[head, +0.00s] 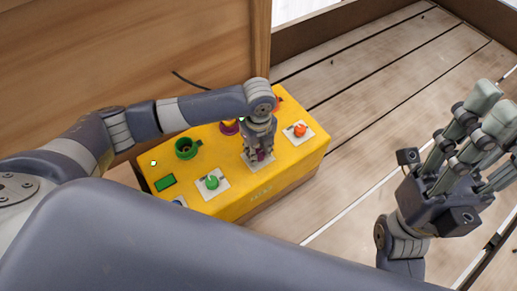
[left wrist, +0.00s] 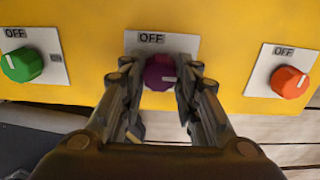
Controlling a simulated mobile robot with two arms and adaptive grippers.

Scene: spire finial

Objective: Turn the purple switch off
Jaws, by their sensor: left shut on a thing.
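The purple switch (left wrist: 160,73) is a round knob on a white plate marked OFF (left wrist: 152,38) on the front of the yellow box. Its white pointer line points to the right in the left wrist view, not up at the OFF label. My left gripper (left wrist: 160,82) is shut on the purple knob, one finger on each side. In the head view my left gripper (head: 257,150) comes down over the knob, which shows only partly (head: 261,155). My right gripper (head: 480,140) is open and empty at the right, away from the box.
The yellow box (head: 235,205) stands on a plank floor by a wooden wall (head: 120,70). A green knob (head: 212,182) and an orange knob (head: 300,130) flank the purple one. A green cup-like part (head: 187,148) sits on top. The floor right of the box is clear.

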